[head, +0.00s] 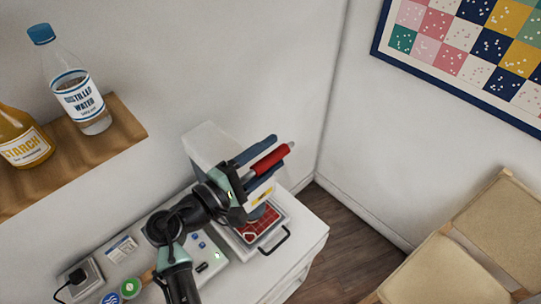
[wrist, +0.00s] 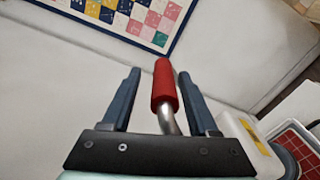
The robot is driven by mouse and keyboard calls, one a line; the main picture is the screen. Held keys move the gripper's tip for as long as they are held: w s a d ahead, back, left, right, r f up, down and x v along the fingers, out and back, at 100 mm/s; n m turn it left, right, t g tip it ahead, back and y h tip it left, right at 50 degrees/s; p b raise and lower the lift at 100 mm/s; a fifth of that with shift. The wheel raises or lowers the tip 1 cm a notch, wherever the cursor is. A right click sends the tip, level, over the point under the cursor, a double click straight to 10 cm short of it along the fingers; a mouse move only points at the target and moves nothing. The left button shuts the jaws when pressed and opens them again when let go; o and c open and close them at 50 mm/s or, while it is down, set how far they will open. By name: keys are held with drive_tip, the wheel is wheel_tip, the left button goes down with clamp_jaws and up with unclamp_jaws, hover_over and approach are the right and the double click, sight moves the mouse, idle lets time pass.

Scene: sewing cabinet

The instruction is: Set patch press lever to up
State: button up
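The patch press (head: 208,143) is a white machine standing on the white cabinet top, with a lever that ends in a red grip (head: 270,160). In the head view the lever points outward and to the upper right. In the wrist view the red grip (wrist: 164,84) sits on a bent metal rod and runs between my two dark blue fingers. My gripper (head: 273,160) is open around the grip, with gaps on both sides of it in the wrist view (wrist: 159,74). My wrist hides part of the press body and the lever's base.
A red checked patch in a tray with a dark handle (head: 275,242) lies below the press head. A wooden shelf (head: 122,115) with bottles is at the upper left. A power socket (head: 80,280) and round spools (head: 130,287) lie at the lower left. A chair (head: 440,265) stands right.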

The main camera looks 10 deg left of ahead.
sight(243, 177)
drive_tip(key=shift+s+d, duration=0.1)
drive_tip(key=b+v, duration=0.4)
drive_tip(key=v, duration=0.7)
drive_tip(key=shift+s+a+f, duration=0.1)
drive_tip(key=shift+s+a, duration=0.15)
drive_tip(key=shift+s+a+b, duration=0.3)
drive_tip(key=shift+s+b, duration=0.05)
drive_tip(key=shift+s, duration=0.15)
